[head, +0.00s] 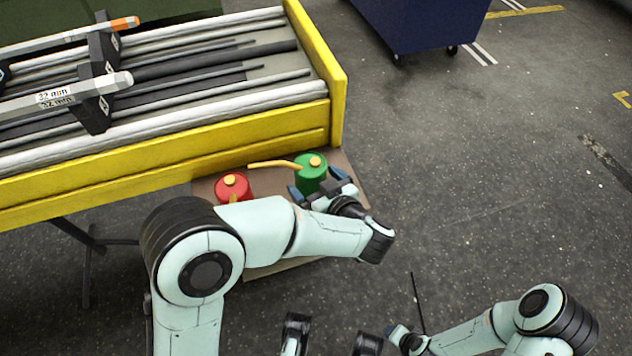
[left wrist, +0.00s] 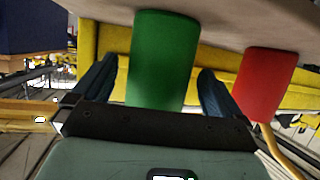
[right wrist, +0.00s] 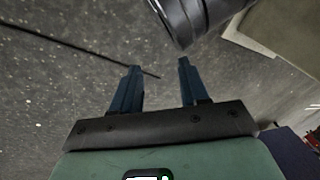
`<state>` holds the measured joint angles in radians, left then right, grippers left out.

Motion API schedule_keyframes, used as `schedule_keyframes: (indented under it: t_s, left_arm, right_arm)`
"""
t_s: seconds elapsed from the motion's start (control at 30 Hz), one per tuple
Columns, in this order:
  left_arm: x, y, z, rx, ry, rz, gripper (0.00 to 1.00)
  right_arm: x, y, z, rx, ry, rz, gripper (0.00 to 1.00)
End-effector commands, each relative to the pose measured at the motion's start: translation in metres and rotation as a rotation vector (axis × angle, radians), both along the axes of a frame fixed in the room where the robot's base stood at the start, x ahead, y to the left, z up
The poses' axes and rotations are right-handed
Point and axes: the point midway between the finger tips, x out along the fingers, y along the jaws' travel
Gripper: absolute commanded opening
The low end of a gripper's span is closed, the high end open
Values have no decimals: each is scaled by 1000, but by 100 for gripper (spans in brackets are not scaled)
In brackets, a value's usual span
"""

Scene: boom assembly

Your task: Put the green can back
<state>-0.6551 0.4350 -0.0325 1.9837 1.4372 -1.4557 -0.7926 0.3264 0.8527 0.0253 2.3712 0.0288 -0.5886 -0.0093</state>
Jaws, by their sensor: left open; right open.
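The green can (head: 309,172) with a yellow cap and a long yellow spout stands on a brown board beside the yellow bin. The red can (head: 232,187) stands to its left on the same board. My left gripper (head: 318,193) is open at the green can. In the left wrist view the green can (left wrist: 163,60) lies between the two open fingers, with a gap on each side, and the red can (left wrist: 265,82) is off to the right. My right gripper (right wrist: 160,82) is open and empty, over the floor.
The yellow bin (head: 165,165) holds long grey bars and tubes and borders the brown board (head: 352,172) closely. A dark blue wheeled container (head: 425,25) stands at the back. The floor on the right is clear.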

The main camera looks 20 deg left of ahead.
Motion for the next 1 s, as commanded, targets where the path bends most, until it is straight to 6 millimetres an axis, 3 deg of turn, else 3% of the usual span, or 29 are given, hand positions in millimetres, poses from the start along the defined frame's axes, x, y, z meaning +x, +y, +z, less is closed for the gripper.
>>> schedule_keyframes:
  t_s: [0.23, 0.6, 1.0]
  left_arm:
    - [-25, -27, 19, -1, -2, -7, 100]
    - [-70, -72, 44, -1, -1, -2, 100]
    - [-78, -79, 47, -1, -1, 0, 100]
  right_arm:
    - [5, 5, 20, 6, -25, 8, 44]
    - [-28, 22, 38, 49, 64, 41, 44]
    - [-33, 24, 39, 55, 78, 46, 44]
